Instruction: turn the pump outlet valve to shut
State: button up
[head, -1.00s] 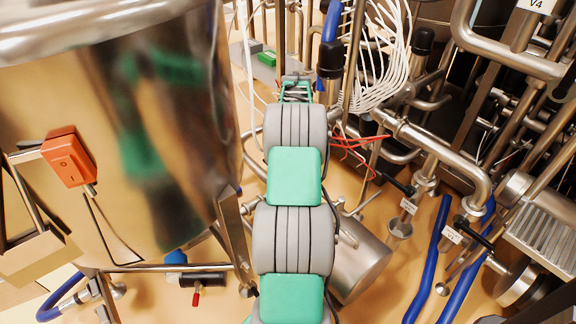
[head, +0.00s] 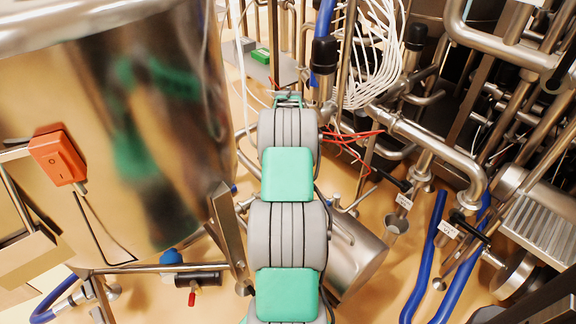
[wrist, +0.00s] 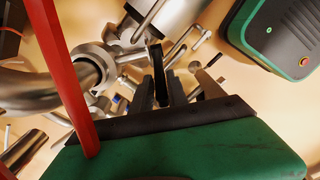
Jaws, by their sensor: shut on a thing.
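In the wrist view my gripper (wrist: 160,90) is shut on a dark, flat valve handle (wrist: 157,72), which stands up between the two dark fingers. The handle sits beside a steel pipe joint (wrist: 95,65) with a round clamp, where a thick curved pipe comes in from the left. The valve's body is mostly hidden behind the fingers and the handle, so its exact angle is hard to tell. In the head view my own arm covers the gripper and this valve.
A red bar (wrist: 66,75) crosses the wrist view close to the camera, left of my gripper. A large steel tank (head: 120,130) with an orange switch box (head: 57,157) stands left in the head view. Pipes, blue hoses (head: 426,260) and white cables (head: 385,60) crowd the right.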

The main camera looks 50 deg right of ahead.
grip_shut()
dwell(0.8)
jog(key=shift+a, duration=0.1)
